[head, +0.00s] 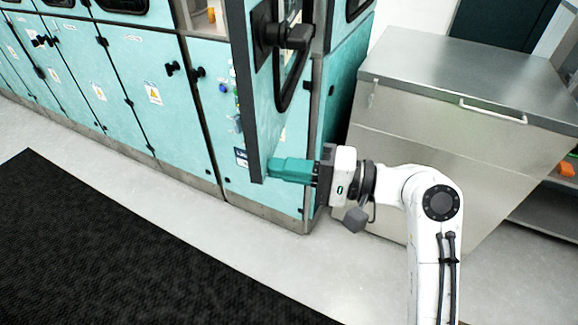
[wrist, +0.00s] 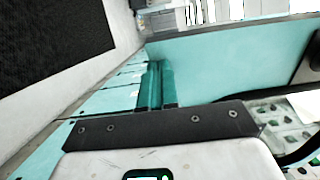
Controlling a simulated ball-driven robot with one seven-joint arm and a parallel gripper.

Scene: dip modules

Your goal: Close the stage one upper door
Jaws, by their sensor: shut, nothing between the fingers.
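The stage one upper door (head: 275,130) stands open in the head view, swung out from the turquoise cabinet with its dark edge towards me. Its black handle (head: 285,37) and part of its window show. My gripper (head: 276,169) has teal fingers, shut and empty, at the lower free corner of the door, on its handle side. In the wrist view the fingers (wrist: 155,86) show beside a broad turquoise panel (wrist: 235,60), which looks like the door. I cannot tell whether they touch it.
A row of turquoise lower cabinet doors (head: 140,85) runs to the left. A steel bench (head: 460,80) with a lid handle stands close on the right of my gripper. A black mat (head: 110,250) lies on the grey floor, which is clear in front.

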